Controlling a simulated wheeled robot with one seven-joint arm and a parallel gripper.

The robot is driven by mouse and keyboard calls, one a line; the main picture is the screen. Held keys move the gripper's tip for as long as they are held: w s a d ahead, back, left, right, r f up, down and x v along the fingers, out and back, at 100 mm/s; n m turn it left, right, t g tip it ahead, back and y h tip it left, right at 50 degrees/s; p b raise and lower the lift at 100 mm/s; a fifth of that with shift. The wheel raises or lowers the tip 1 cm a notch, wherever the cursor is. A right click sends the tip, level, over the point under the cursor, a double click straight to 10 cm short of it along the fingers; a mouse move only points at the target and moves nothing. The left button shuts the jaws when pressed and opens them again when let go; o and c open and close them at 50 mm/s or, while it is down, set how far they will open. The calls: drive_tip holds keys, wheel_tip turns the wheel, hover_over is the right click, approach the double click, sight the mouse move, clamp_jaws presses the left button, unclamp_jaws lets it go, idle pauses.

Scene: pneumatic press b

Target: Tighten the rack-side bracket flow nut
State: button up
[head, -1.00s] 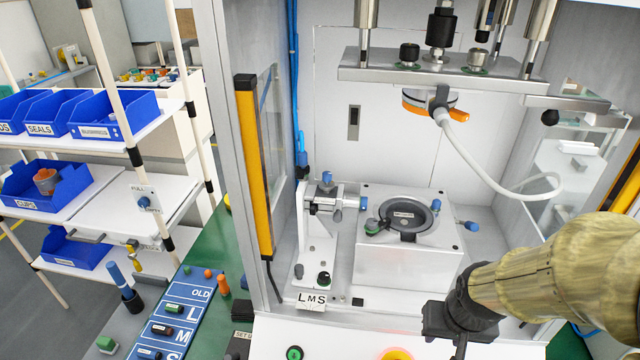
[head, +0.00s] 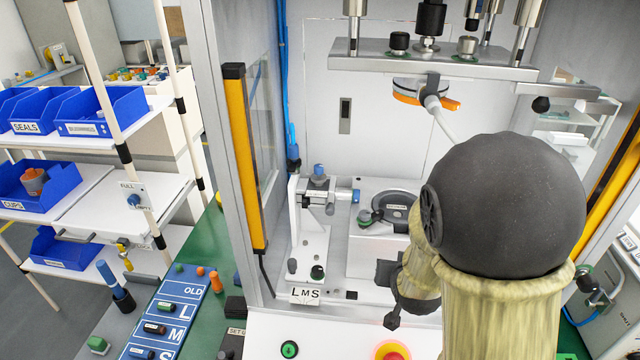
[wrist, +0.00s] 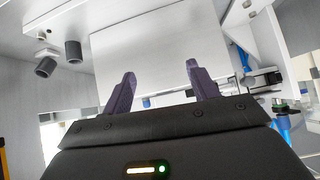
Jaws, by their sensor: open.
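The white bracket (head: 312,235) stands inside the press on the left, the side toward the shelf rack. A metal cylinder with a blue fitting on top (head: 319,170) and a blue fitting at its right end (head: 355,196) is mounted on it. I cannot tell which small part is the flow nut. My gripper (head: 392,300) is low in front of the white fixture block, right of the bracket and apart from it, partly hidden by my arm. In the wrist view its two purple fingers (wrist: 160,82) are open and empty. A metal fitting with blue parts (wrist: 262,80) shows at the right there.
The white fixture block with a dark round seat (head: 396,207) is right of the bracket, partly hidden by my arm. The press plate (head: 450,66) hangs above. A yellow light curtain (head: 244,160) stands at the left opening. Blue bins (head: 100,112) fill the rack.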

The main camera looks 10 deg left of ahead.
drive_tip(key=w+a+t, duration=0.1)
drive_tip(key=a, duration=0.1)
drive_tip(key=w+a+r+n+t+y, duration=0.1)
drive_tip(key=a, duration=0.1)
drive_tip(key=w+a+r+t, duration=0.1)
drive_tip(key=a+t, duration=0.1)
drive_tip(key=shift+w+a+r+n+y+b, duration=0.2)
drive_tip(key=shift+w+a+n+y+b, duration=0.1)
drive_tip(key=shift+w+a+y+b, duration=0.1)
drive_tip(key=a+r+n+t+y, duration=0.2)
drive_tip(key=a+r+t+y, duration=0.1)
drive_tip(key=a, duration=0.4)
wheel_tip(320, 180, up, 2)
drive_tip(key=shift+s+a+r+n+y, duration=0.2)
drive_tip(key=shift+s+a+n+y, duration=0.15)
drive_tip(key=shift+y, duration=0.15)
